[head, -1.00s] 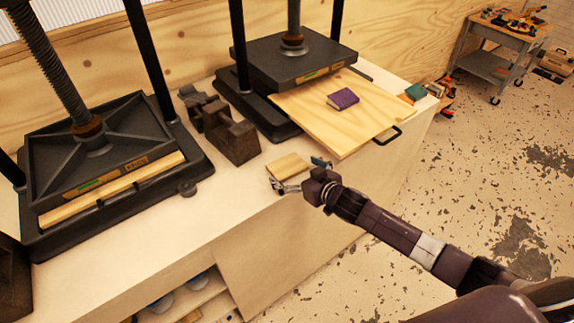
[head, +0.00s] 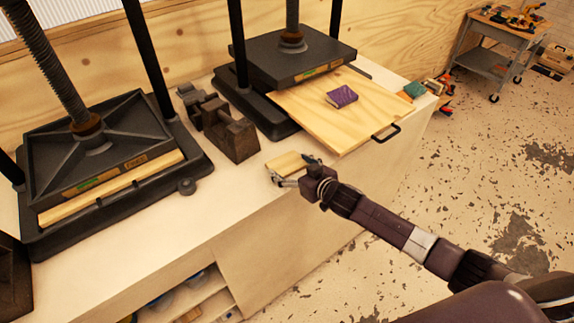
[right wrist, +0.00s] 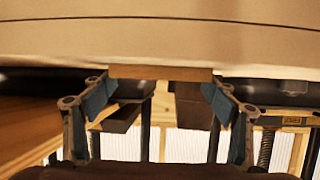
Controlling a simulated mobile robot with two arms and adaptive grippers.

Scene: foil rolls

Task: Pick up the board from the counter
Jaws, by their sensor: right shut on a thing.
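The board (head: 286,163) is a small, light wooden rectangle at the front edge of the counter (head: 225,205). My right gripper (head: 297,170) reaches it from the front, with one finger on each side, and is shut on it. In the right wrist view the board (right wrist: 160,73) shows edge-on as a thin brown strip between the blue-padded fingertips, against the pale counter. It lies at or very near counter height; I cannot tell whether it is clear of the surface. My left gripper is not in view.
A dark press (head: 110,150) stands at left, and another press (head: 290,58) behind holds a large wooden panel (head: 330,115) with a purple book (head: 342,96) on it. Dark metal blocks (head: 232,135) stand behind the board. The counter front left of my gripper is clear.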

